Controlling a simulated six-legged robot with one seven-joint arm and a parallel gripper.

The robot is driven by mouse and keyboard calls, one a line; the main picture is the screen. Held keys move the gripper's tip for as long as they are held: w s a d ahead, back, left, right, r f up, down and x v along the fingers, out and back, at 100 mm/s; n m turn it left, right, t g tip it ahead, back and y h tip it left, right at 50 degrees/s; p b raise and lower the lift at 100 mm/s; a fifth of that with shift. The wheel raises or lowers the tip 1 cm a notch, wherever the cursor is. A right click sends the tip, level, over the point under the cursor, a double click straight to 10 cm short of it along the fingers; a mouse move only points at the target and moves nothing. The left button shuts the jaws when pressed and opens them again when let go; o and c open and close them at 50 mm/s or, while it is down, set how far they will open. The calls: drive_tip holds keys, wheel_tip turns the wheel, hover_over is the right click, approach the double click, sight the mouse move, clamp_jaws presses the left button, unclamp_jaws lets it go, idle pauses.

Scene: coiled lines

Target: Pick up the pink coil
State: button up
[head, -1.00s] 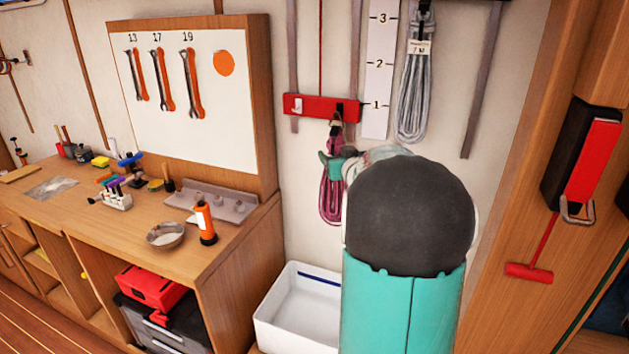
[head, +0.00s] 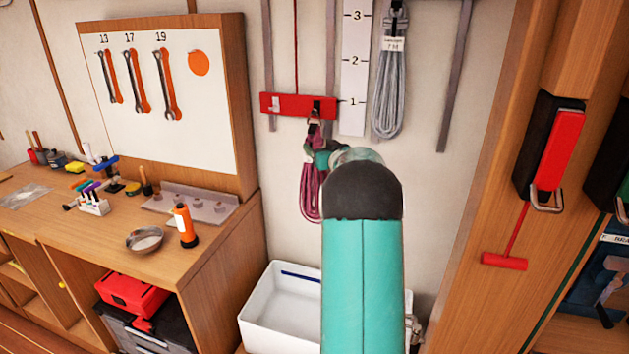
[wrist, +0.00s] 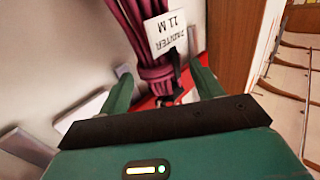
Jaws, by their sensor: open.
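The pink coil (head: 312,188) hangs on the wall from a dark hook on the red rail (head: 285,104). My arm covers part of it in the head view. In the wrist view the coil (wrist: 154,78) shows close up, with a white tag (wrist: 164,34) that reads upside down, ending in "11 M". My gripper (wrist: 166,85) is open, with one green finger on each side of the coil's bound neck. I cannot tell whether either finger touches it. In the head view the gripper (head: 322,155) is at the coil's top, mostly hidden by my arm.
A grey coil (head: 390,90) hangs to the right beside a numbered white scale (head: 355,70). A white bin (head: 262,325) stands below the pink coil. A wooden workbench (head: 100,222) with tools is at left. A red-handled device (head: 553,150) is on the wood at right.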

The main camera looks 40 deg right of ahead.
drive_tip(key=shift+x, duration=2.25)
drive_tip(key=shift+f, duration=0.1)
drive_tip(key=shift+c, duration=0.4)
clamp_jaws()
